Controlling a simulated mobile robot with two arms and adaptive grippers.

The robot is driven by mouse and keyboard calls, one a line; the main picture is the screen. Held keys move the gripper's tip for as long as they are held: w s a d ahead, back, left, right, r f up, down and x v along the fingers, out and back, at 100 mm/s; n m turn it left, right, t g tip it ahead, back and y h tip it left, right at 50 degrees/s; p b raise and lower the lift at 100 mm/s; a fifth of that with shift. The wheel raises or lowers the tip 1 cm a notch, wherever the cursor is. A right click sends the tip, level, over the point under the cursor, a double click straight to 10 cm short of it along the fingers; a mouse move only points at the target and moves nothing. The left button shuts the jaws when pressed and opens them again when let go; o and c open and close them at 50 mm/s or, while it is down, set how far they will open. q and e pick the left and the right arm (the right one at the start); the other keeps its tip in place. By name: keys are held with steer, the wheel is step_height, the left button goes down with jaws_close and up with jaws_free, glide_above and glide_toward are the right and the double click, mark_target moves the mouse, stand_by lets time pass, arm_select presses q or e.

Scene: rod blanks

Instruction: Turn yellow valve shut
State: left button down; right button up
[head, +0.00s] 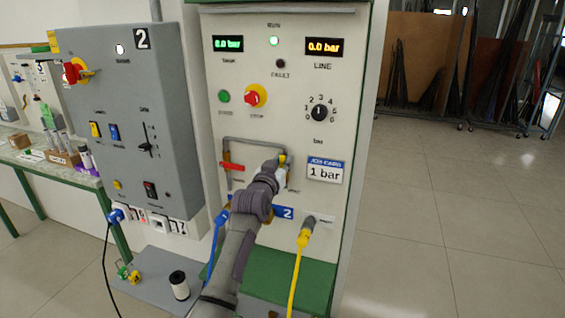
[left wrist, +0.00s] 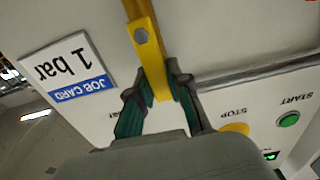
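In the head view only a small yellow part (head: 283,159) shows, at the right end of the grey pipe on the panel. My left gripper (left wrist: 160,84) has its green-padded fingers closed against both sides of the handle; it also shows in the head view (head: 279,172). The valve body is mostly hidden behind my gripper. My right gripper is in neither view.
A red valve handle (head: 231,167) lies level to the left on the same pipe. A job card (head: 325,170) reads 1 bar. The LINE display (head: 325,47) reads 0.0 bar. A yellow hose (head: 297,268) and a blue hose (head: 215,245) hang below. Grey cabinet 2 (head: 95,100) stands left.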

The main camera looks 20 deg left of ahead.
mark_target(301, 172)
arm_select(q)
steer(key=shift+d+m, duration=0.1)
steer(key=shift+m, duration=0.2)
steer(key=d+m, duration=0.1)
steer(key=m, duration=0.2)
steer(key=d+f+m, duration=0.1)
steer(key=m, duration=0.2)
steer(key=d+m, duration=0.1)
steer(key=m, duration=0.1)
steer(key=shift+d+f+m+p, duration=0.1)
steer(key=shift+f+m+p, duration=0.2)
steer(key=shift+m+p, duration=0.1)
steer(key=m, duration=0.1)
steer(key=f+m, duration=0.1)
steer(key=m, duration=0.1)
steer(key=d+m, duration=0.1)
steer(key=shift+s+f+m, duration=0.1)
steer(key=shift+f+m, duration=0.2)
steer(key=shift+d+f+m+b, duration=0.1)
steer(key=shift+f+m, duration=0.15)
steer(key=shift+m, duration=0.4)
steer(key=shift+a+f+m+b, duration=0.1)
steer(key=shift+f+m, duration=0.2)
steer(key=shift+m, duration=0.4)
steer(key=shift+d+f+m+b, duration=0.1)
steer(key=shift+f+m, duration=0.15)
steer(key=shift+m, duration=0.4)
steer(key=c, duration=1.1)
jaws_free()
